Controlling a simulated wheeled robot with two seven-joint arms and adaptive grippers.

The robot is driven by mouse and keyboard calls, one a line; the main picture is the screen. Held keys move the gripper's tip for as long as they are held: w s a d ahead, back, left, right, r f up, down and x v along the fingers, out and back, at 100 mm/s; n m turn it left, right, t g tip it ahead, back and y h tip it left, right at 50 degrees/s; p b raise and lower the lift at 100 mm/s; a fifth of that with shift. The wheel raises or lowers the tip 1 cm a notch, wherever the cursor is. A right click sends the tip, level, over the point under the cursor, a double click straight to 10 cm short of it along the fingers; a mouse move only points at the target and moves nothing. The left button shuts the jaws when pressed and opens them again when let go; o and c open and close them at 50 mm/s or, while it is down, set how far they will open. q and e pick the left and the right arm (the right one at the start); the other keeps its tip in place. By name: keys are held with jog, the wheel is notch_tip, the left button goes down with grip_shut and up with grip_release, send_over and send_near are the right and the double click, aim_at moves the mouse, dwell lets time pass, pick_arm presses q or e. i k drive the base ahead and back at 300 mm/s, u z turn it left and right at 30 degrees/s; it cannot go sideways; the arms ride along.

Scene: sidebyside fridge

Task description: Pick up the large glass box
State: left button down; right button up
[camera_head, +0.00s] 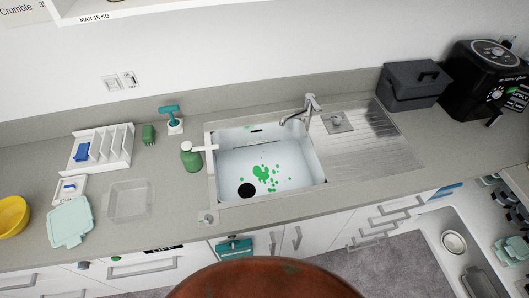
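A clear see-through box (129,201), seemingly the glass box, sits on the grey worktop left of the sink. It looks empty and open at the top. A pale mint lid-like piece (69,222) lies just left of it, close to the worktop's front edge. Neither of my grippers shows in the head view.
A white dish rack (101,148) stands behind the box, and a green soap bottle (191,156) stands right of it by the sink (290,170). A yellow bowl (12,215) is at far left. A rounded reddish-brown shape (262,280) fills the bottom middle.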

aim_at(126, 201)
jog(key=u, duration=1.5)
jog(key=k, duration=1.1)
jog(key=u, duration=0.9)
jog(key=i, duration=1.3)
jog(key=z, duration=0.8)
